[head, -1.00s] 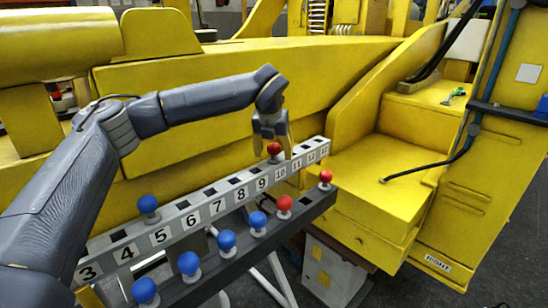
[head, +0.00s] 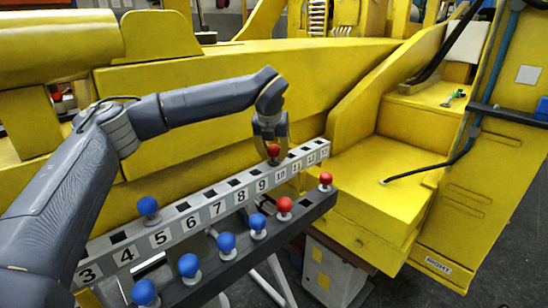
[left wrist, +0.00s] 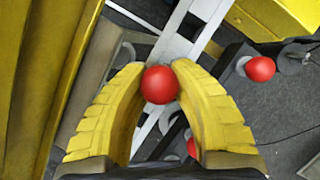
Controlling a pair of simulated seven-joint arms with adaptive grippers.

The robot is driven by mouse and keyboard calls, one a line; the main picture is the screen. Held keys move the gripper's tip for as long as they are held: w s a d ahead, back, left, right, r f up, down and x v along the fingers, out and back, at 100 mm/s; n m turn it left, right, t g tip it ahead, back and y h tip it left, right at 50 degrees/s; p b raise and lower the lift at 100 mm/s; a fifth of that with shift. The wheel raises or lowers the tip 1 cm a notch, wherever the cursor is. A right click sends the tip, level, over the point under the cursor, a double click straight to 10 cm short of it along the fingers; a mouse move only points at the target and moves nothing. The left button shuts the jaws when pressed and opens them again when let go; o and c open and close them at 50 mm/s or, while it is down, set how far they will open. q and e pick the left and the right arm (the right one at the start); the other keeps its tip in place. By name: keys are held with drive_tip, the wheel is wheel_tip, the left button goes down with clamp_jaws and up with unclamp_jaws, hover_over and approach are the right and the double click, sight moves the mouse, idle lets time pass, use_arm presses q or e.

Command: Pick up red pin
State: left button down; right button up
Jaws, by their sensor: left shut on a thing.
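My left gripper (head: 272,150) points down over the numbered rail. Its fingers are shut on a red ball-topped pin (head: 274,151). The pin is at the rail near number 10; I cannot tell if its base is still seated. In the left wrist view the red ball (left wrist: 160,85) sits between the two yellow fingertips. Two other red pins stand on the dark lower rail: one in the middle (head: 284,204) and one at its right end (head: 325,178). My right gripper is not in view.
The light numbered rail (head: 218,208) carries a blue pin (head: 148,205) near its left part. Several blue pins stand on the dark rail (head: 300,212). A large yellow machine body (head: 230,75) rises close behind the rails.

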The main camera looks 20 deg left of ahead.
use_arm(q)
drive_tip(key=shift+r, duration=0.2)
wheel_tip(320, 180, up, 20)
drive_tip(key=shift+f, duration=0.2)
idle(0.4)
drive_tip(key=shift+r, duration=0.15)
wheel_tip(320, 180, up, 7)
idle(1.5)
drive_tip(key=shift+r, duration=0.1)
